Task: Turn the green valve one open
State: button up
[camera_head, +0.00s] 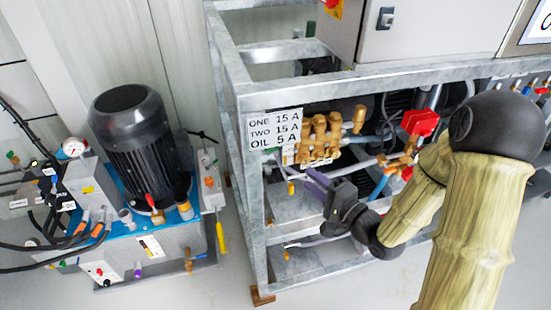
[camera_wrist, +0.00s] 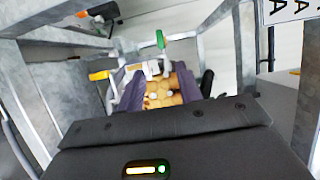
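The green valve handle (camera_wrist: 161,39) shows in the wrist view, above and beyond the fingertips, on a pale pipe fitting. I cannot make it out clearly in the head view. My gripper (camera_wrist: 158,82) has two purple fingers set apart, with pale fittings and brass parts seen between and beyond them. It looks open, and the green handle is not between the fingers. In the head view my gripper (camera_head: 312,180) reaches left into the metal frame, below the brass pump block.
The galvanized frame (camera_head: 247,180) has posts and rails close around my gripper. A yellow handle (camera_wrist: 99,75) is left of the fingers. A brass pump (camera_head: 320,135) and a red valve (camera_head: 420,122) are nearby. A black motor unit (camera_head: 138,140) stands at left, with clear floor between.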

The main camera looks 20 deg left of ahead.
aim_at(274, 150)
jog(key=shift+a+f+b, duration=0.15)
jog(key=shift+f+b, duration=0.05)
jog(key=shift+b, duration=0.2)
jog(key=x, duration=1.4)
jog(key=shift+w+a+r, duration=0.15)
jog(key=shift+w+a, duration=0.05)
jog(key=shift+a, duration=0.05)
grip_shut()
